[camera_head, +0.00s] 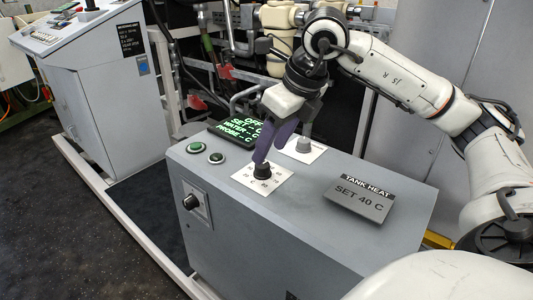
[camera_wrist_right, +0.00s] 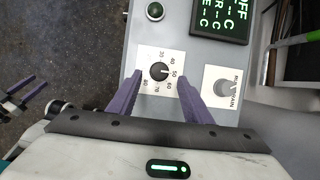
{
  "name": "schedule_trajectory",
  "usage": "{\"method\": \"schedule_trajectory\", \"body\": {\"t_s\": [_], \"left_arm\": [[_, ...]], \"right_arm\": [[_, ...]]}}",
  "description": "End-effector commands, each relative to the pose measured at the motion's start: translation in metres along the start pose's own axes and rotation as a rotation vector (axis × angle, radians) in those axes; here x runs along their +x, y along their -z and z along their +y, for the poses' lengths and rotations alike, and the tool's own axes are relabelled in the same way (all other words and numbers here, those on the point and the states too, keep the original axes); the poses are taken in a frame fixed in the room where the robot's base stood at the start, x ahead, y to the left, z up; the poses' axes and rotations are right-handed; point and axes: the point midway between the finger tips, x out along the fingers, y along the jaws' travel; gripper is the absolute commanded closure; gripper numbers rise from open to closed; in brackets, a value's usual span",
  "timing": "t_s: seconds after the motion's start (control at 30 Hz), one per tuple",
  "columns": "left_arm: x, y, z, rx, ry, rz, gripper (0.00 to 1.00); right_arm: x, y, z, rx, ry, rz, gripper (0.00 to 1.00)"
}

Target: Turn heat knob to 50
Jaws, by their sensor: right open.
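The heat knob (camera_head: 262,170) is a small black knob on a white dial plate (camera_head: 245,178) atop the grey console. In the right wrist view the knob (camera_wrist_right: 158,71) has a short light mark on its right side, near the 50; its exact reading is too small to tell. My right gripper (camera_head: 269,151) reaches down over the knob. In the wrist view its purple fingers (camera_wrist_right: 160,82) are apart, one on each side of the knob; contact is not clear. My left gripper (camera_wrist_right: 30,90) shows small at the left edge of that view, away from the console.
A grey knob (camera_head: 303,145) on its own white plate stands close behind. A display (camera_head: 236,129) with green text, two round green buttons (camera_head: 216,157), and a raised sign reading TANK HEAT, SET 40 C (camera_head: 360,199) are also on the console. Another console (camera_head: 85,80) stands at left.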

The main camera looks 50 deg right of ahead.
Motion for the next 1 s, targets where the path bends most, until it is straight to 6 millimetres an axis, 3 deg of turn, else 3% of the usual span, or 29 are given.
{"method": "schedule_trajectory", "body": {"t_s": [0.1,0.3,1.0], "left_arm": [[-0.004,0.004,0.001,0.001,0.001,0.0,0.53],[-0.006,0.007,0.001,0.001,0.003,0.001,0.53],[-0.005,0.005,0.001,0.0,0.003,-0.005,0.53]], "right_arm": [[-0.026,-0.002,0.0,0.001,0.001,-0.003,0.55],[-0.049,-0.001,0.0,0.001,0.0,0.0,0.55],[-0.054,0.0,0.0,0.0,0.0,0.001,0.55]]}}
